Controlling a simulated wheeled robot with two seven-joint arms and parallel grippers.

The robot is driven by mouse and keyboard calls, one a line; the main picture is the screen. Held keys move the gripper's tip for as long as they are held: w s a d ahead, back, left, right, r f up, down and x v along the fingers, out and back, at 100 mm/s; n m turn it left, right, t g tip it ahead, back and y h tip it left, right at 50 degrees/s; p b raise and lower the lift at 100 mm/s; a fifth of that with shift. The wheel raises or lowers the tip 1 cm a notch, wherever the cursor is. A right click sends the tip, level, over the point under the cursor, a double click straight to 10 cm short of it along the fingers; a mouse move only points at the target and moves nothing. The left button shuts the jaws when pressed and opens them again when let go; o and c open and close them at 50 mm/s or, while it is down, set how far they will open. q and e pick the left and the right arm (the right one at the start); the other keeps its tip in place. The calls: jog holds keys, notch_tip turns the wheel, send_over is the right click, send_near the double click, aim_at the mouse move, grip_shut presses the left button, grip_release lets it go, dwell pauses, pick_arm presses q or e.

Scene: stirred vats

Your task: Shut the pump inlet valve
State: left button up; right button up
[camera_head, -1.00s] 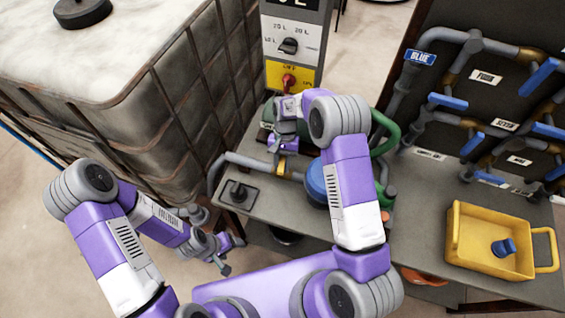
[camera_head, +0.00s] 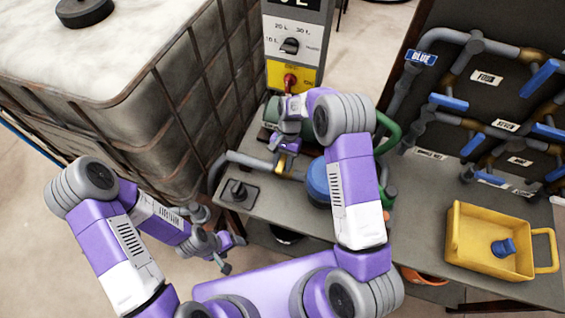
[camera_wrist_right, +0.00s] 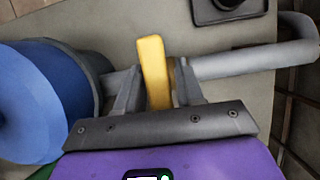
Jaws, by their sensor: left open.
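The yellow lever (camera_wrist_right: 153,62) of the valve on the grey pipe shows in the right wrist view, pointing across the pipe (camera_wrist_right: 240,62). In the head view the lever (camera_head: 281,161) is partly hidden under my right gripper (camera_head: 287,148). My left gripper (camera_head: 231,254) is open and empty, left of the bench's front edge.
A caged white tank (camera_head: 130,75) stands at the left. A control post with a dial (camera_head: 290,46) and a red knob (camera_head: 290,81) rises behind the valve. A yellow tray (camera_head: 470,262) holds a blue piece (camera_head: 503,247). Blue-handled pipework (camera_head: 540,78) fills the right.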

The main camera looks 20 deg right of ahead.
aim_at(284, 159)
jog(key=shift+o, duration=0.6)
jog(key=p+v, duration=0.1)
jog(key=v, duration=0.6)
jog(key=shift+w+r, duration=0.1)
jog(key=shift+r, duration=0.15)
